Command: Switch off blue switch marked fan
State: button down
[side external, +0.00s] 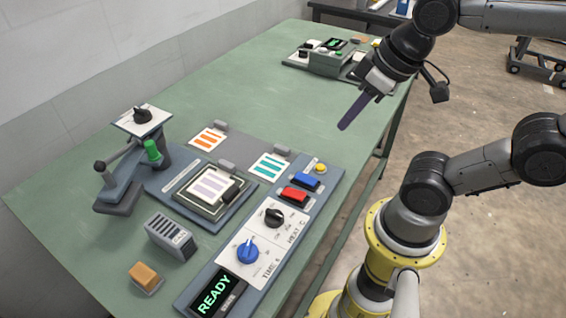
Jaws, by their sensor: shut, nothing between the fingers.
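The blue switch (306,181) sits on the long grey control panel (326,204), between a red switch (293,195) and a yellow button. Its label is too small to read, and I cannot tell which way it is set. My gripper (345,126) is shut and empty, with its long dark fingers pointing down and left. In the side view it is above and to the right of the blue switch, apart from it and over the table's right side.
The panel also has a yellow button (320,168), a black knob (274,217), a blue knob (248,251) and a READY display (214,294). A second device (328,60) sits at the far end.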

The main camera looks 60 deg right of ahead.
aim_at(310, 181)
jog(key=w+f+g, duration=0.3)
jog(key=w+g, duration=0.1)
jog(key=w, duration=0.2)
jog(key=shift+w+f+g, duration=0.2)
jog(key=shift+w+g, duration=0.15)
jog(key=shift+g, duration=0.05)
notch_tip(310, 181, down, 14)
jog(key=shift+f, duration=0.1)
dwell(0.5)
jog(key=shift+s, duration=0.1)
